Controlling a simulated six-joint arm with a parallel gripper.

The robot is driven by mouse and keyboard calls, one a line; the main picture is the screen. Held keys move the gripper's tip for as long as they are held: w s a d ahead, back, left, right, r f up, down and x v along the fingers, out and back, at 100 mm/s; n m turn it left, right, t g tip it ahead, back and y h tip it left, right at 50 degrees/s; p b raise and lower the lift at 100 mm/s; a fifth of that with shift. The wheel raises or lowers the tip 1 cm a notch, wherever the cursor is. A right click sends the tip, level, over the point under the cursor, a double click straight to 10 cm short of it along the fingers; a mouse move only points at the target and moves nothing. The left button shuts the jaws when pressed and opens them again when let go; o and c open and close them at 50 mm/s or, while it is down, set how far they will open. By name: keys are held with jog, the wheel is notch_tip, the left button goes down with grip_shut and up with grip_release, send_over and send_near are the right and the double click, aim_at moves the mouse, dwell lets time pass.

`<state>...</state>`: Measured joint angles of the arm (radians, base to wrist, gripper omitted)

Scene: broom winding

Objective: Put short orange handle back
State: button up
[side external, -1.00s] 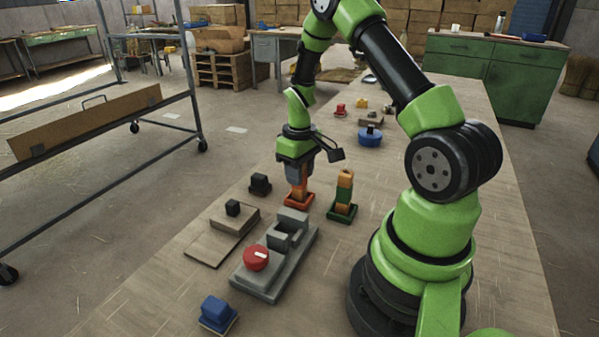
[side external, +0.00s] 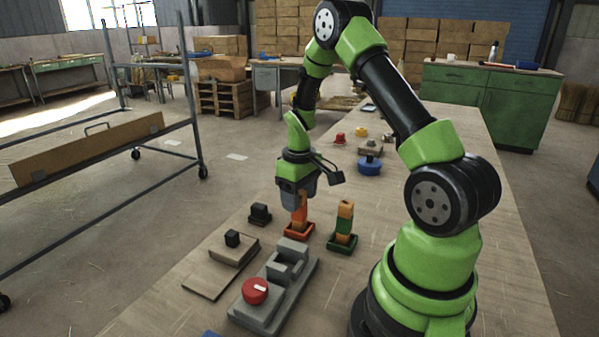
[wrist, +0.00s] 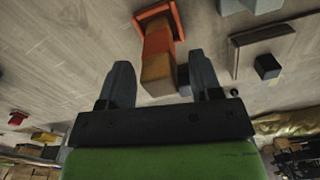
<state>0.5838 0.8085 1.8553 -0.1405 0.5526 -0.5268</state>
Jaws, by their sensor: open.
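The short orange handle (side external: 300,212) stands upright in a small orange-rimmed holder (side external: 299,232) on the table. In the wrist view, the handle (wrist: 158,42) shows orange with a brown block end (wrist: 157,75) towards me. My gripper (side external: 297,196) is just above the handle's upper part, partly hiding it in the side view. In the wrist view, my gripper (wrist: 161,74) has its two dark fingers apart, with the brown end between or just beyond their tips. Whether they touch it is not clear.
A green holder (side external: 342,243) with an orange and green block stands close on the right. A grey fixture (side external: 275,283) with a red knob (side external: 255,291) is in front. A wooden board with a black block (side external: 232,238) and another black block (side external: 259,214) are left. A blue knob (side external: 369,165) stands behind.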

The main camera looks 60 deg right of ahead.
notch_tip(320, 180, up, 10)
jog(key=shift+a+r, duration=0.15)
jog(key=shift+r, duration=0.05)
jog(key=s+a+r+m+t, duration=0.1)
jog(key=s+a+r+t, duration=0.15)
jog(key=a+r, duration=0.4)
jog(key=s+a+r+t, duration=0.2)
jog(key=s+a+r, duration=0.1)
jog(key=a+r, duration=0.4)
jog(key=s+a+t+y, duration=0.2)
jog(key=s+a, duration=0.4)
jog(key=shift+s+a+f+m+t, duration=0.2)
jog(key=shift+s+a+m+t, duration=0.05)
jog(key=shift+s+m+t, duration=0.15)
